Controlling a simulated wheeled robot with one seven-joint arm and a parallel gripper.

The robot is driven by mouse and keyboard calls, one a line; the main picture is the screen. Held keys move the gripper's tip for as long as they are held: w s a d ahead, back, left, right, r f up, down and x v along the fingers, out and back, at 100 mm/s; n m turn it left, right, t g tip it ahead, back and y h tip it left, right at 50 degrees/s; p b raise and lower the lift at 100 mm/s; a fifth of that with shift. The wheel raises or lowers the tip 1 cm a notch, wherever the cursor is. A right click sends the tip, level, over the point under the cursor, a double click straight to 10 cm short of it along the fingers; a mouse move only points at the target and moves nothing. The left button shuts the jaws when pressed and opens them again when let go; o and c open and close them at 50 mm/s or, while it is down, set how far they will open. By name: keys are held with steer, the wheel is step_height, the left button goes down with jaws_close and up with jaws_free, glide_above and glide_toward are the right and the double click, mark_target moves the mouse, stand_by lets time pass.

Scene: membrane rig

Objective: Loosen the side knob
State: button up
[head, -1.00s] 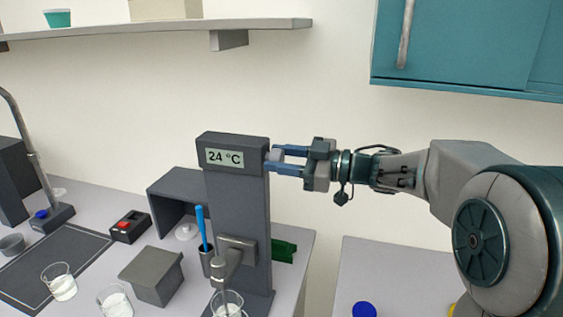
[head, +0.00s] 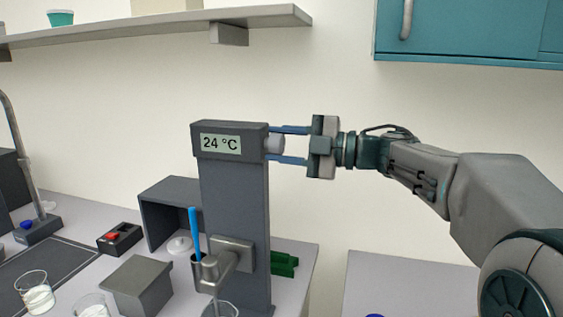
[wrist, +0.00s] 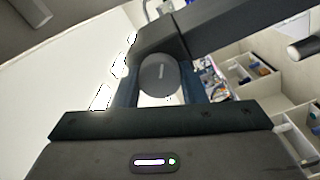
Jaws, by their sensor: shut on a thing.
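The side knob (head: 276,144) is a short grey cylinder on the right side of the dark grey stand's head, beside its 24 °C display (head: 220,144). My gripper (head: 273,145) comes in from the right, with one blue finger above the knob and one below. In the wrist view the round end face of the knob (wrist: 160,77) sits between the two fingers, with a short pale mark near upright on it. My gripper is shut on the knob. The fingertips' contact faces are partly hidden.
Below, the stand's clamp arm (head: 215,268) reaches forward over a beaker. A blue pen (head: 194,227), a grey box (head: 138,284), beakers and a red-button box (head: 119,238) stand to the left. A shelf (head: 150,27) and teal cabinet (head: 470,30) hang above.

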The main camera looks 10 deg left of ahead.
steer(key=n+b, duration=0.3)
steer(key=shift+f+n, duration=0.3)
steer(key=shift+f, duration=0.05)
steer(key=shift+r+n+b, duration=0.15)
steer(key=shift+n+b, duration=1.45)
steer(key=shift+b, duration=0.05)
steer(key=o, duration=1)
steer(key=shift+r, duration=0.1)
steer(key=shift+d, duration=0.1)
steer(key=d, duration=0.4)
steer(key=s+d, duration=0.1)
steer(key=d, duration=0.4)
steer(key=s+d+b, duration=0.1)
steer(key=d, duration=0.3)
steer(key=shift+d, duration=0.3)
steer(key=shift+a, duration=0.1)
